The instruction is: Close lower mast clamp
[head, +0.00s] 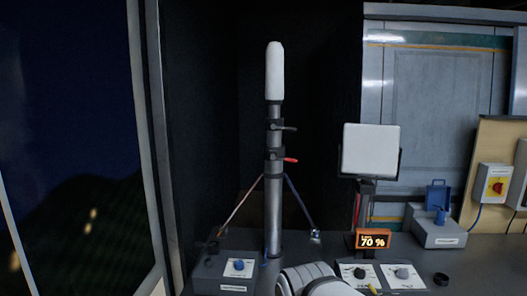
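The mast (274,210) stands upright, a grey telescoping pole with a white rounded cylinder (275,72) on top. The lower mast clamp (273,155) is a dark collar around the pole. Its red lever (290,160) sticks out to the right, which looks open. Above it, the upper clamp (274,125) has a dark lever (289,128) that also points right. White rounded links of my arm show at the bottom edge, in front of the mast's foot. My gripper is not in view.
Two cables run from the mast down to each side. A grey box with a blue knob (239,265) stands at left. At right are a white panel (370,151) on a stand, an orange "70 %" display (373,239), knob panels (403,275) and a grey-blue box (436,230).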

